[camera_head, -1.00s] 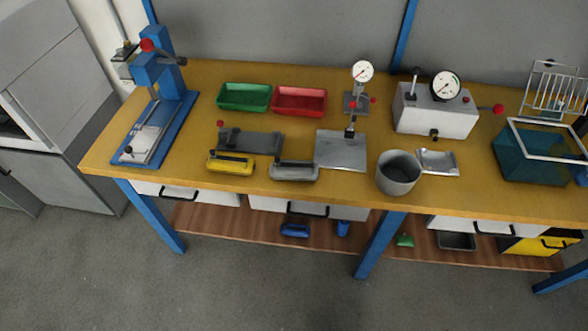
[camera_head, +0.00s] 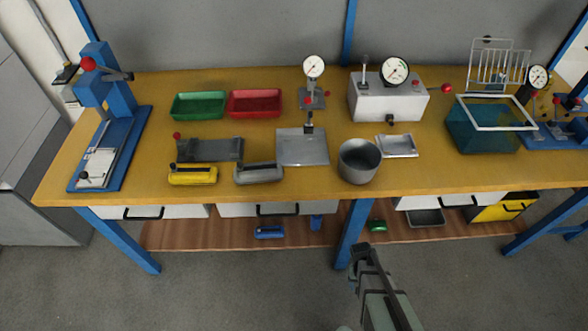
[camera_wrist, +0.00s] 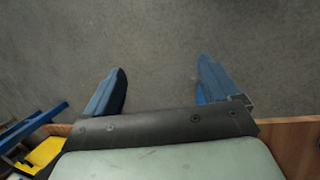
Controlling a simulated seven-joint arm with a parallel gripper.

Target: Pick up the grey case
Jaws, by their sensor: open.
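The grey case (camera_head: 258,173) lies on the yellow bench top near its front edge, with a dark handle along its top. A similar yellow case (camera_head: 192,175) lies just left of it. My gripper (camera_head: 358,250) is in front of the bench, below and to the right of the grey case and well apart from it. In the wrist view my gripper (camera_wrist: 162,88) shows two blue fingers spread wide, with only grey floor between them. The grey case is not seen in the wrist view.
A grey round pot (camera_head: 358,162) stands right of the grey case near the front edge. A flat metal plate (camera_head: 302,150) with a post and a dark fixture (camera_head: 210,150) lie behind. Green (camera_head: 199,106) and red (camera_head: 255,103) trays sit farther back. A lower shelf (camera_head: 200,236) runs underneath.

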